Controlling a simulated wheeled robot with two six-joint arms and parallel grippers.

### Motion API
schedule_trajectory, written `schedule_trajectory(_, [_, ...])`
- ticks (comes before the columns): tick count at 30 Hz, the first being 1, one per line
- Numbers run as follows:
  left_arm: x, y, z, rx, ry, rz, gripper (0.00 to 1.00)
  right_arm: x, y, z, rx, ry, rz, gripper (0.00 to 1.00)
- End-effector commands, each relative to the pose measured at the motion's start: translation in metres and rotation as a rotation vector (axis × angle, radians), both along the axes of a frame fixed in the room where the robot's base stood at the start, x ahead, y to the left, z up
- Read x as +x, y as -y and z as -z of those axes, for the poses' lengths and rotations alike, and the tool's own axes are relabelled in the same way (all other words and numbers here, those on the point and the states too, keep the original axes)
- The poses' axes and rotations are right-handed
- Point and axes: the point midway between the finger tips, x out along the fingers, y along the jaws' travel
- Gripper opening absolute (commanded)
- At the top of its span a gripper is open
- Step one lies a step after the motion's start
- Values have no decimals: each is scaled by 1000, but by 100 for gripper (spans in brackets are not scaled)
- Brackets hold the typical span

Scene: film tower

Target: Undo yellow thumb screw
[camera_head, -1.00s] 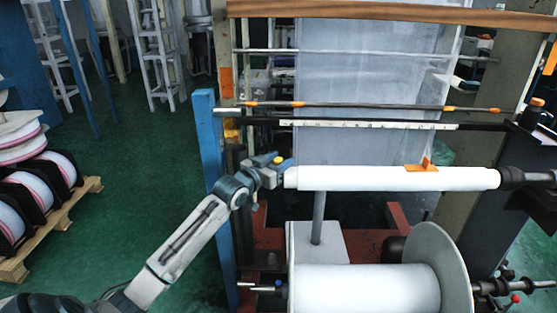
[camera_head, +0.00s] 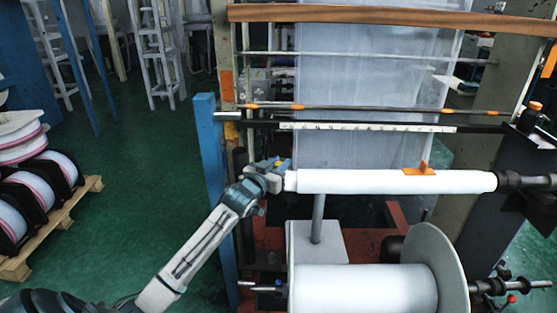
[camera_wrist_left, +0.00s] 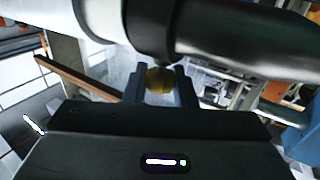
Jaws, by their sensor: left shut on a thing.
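The yellow thumb screw (camera_wrist_left: 160,80) sits under the black collar (camera_wrist_left: 150,30) in the left wrist view. My left gripper (camera_wrist_left: 160,90) is shut on it, with a finger on each side of the knob. In the head view my left gripper (camera_head: 277,168) is at the left end of the upper white film roll (camera_head: 350,182). The screw is mostly hidden by the gripper there. My right gripper is not in view.
A larger white roll (camera_head: 365,290) with a round flange (camera_head: 445,265) lies below. A blue post (camera_head: 211,160) stands just left of my gripper. Film rolls on a pallet (camera_head: 50,225) stand at the far left. Green floor between is clear.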

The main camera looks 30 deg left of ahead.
Motion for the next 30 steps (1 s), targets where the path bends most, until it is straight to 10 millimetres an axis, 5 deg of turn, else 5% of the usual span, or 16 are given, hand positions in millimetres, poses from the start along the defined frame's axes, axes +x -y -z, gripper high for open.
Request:
schedule_trajectory(4, [0,1,-2,-6,2,-82,1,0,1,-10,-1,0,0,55])
schedule_trajectory(11, [0,2,3,-12,9,-225,1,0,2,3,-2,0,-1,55])
schedule_trajectory(30, [1,1,7,-30,16,-767,1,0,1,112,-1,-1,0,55])
